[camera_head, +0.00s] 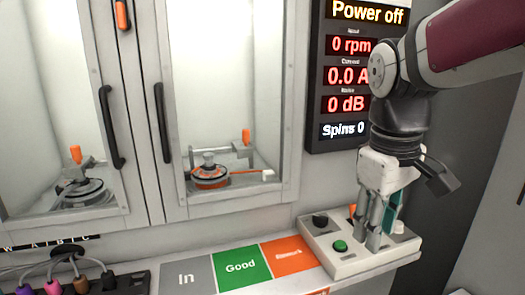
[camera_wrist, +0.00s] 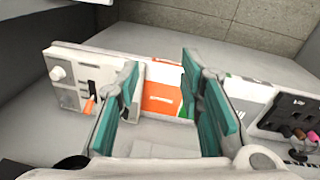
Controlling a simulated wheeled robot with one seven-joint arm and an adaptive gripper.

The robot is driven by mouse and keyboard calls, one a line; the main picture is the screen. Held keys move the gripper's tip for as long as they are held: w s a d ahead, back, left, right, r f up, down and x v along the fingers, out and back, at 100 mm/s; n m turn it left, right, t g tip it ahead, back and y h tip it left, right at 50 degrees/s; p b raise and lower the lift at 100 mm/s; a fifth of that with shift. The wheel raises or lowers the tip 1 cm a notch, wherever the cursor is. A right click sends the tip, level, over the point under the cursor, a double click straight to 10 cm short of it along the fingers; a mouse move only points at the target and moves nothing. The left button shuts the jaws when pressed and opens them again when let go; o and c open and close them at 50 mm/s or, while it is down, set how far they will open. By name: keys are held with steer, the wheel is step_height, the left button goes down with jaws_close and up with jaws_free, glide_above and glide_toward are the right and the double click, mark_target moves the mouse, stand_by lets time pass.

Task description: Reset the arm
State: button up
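My gripper (camera_head: 380,232) points down over the right part of the white control box (camera_head: 345,262) in the head view. Its fingers hide part of the box and of an orange lever there. In the wrist view my gripper (camera_wrist: 158,85) has its two teal-padded fingers wide apart, with nothing held between them. The box (camera_wrist: 70,105) shows left of the fingers in that view, with an orange lever (camera_wrist: 89,106) close beside the left finger.
Grey "In" (camera_head: 187,279), green "Good" (camera_head: 240,265) and orange (camera_head: 288,256) fields lie left of the box. Two glazed cabinet doors with black handles (camera_head: 162,122) stand behind. The display (camera_head: 352,75) reads "Power off", 0 rpm. Plugs and sockets (camera_head: 80,284) sit lower left.

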steer(key=s+f+m+y, duration=0.1)
steer(key=s+f+m, duration=0.2)
steer(key=s, duration=0.7)
steer(key=s+f+m, duration=0.2)
steer(key=s, duration=0.8)
step_height(320, 180, up, 15)
steer(key=t+p, duration=0.3)
steer(key=p, duration=1.1)
steer(key=shift+w+d, duration=0.2)
steer(key=shift+d, duration=0.25)
